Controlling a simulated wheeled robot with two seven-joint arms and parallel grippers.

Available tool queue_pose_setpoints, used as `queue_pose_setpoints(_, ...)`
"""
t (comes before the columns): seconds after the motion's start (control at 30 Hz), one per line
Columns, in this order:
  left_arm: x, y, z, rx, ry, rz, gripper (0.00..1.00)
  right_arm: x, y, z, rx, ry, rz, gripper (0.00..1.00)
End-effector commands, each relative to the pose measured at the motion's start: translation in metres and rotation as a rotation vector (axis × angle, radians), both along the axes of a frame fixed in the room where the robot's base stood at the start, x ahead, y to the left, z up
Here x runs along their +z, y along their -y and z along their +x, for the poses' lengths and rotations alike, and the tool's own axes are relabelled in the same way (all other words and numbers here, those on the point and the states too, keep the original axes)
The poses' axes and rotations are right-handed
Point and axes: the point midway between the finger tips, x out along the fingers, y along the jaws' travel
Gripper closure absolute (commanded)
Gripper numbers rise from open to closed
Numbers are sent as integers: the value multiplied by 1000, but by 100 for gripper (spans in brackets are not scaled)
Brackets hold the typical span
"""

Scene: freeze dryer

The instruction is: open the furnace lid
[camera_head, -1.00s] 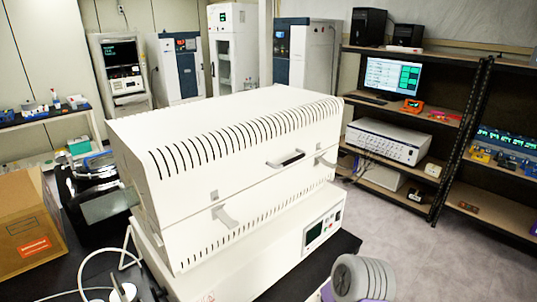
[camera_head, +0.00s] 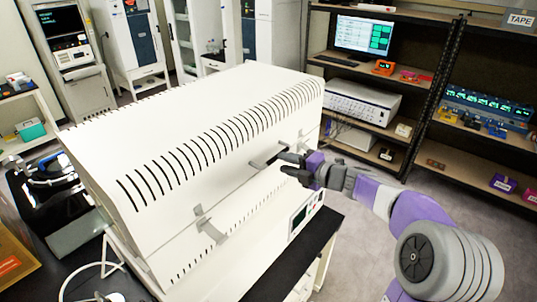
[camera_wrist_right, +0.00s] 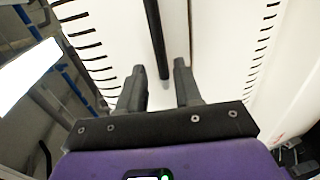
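The white furnace (camera_head: 190,165) stands on a dark bench, its slotted lid (camera_head: 225,110) down on the body. A bar handle (camera_head: 262,158) is on the lid's front, and metal latches, one at the left (camera_head: 208,224), cross the seam. My right gripper (camera_head: 284,165) is at the handle's right end, coming from the right. In the right wrist view the fingers (camera_wrist_right: 158,82) are apart, with the dark handle bar (camera_wrist_right: 157,40) lined up with the gap between them. Contact with the handle cannot be told. My left gripper is out of view.
A black-topped bench edge (camera_head: 290,262) runs in front of the furnace. A white cable (camera_head: 85,272) and a black device (camera_head: 50,205) lie to its left. Shelves (camera_head: 350,70) with a monitor and instruments stand at the right. The floor between is clear.

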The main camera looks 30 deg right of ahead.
Motion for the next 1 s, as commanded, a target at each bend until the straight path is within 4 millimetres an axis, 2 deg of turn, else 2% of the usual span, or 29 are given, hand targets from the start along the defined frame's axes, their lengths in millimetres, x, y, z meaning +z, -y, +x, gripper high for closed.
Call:
queue_pose_setpoints(0.1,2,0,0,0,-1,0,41,-5,-9,19,3,-3,3,66)
queue_pose_setpoints(0.3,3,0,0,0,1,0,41,-11,-19,44,1,-2,3,66)
queue_pose_setpoints(0.47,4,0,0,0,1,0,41,-13,-22,52,0,-3,4,66)
queue_pose_setpoints(0.7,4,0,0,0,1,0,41,-13,-23,53,0,-3,4,66)
queue_pose_setpoints(0.93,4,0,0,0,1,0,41,-13,-22,53,0,-3,4,100)
queue_pose_setpoints(1.0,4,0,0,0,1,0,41,-13,-22,53,0,-3,4,100)
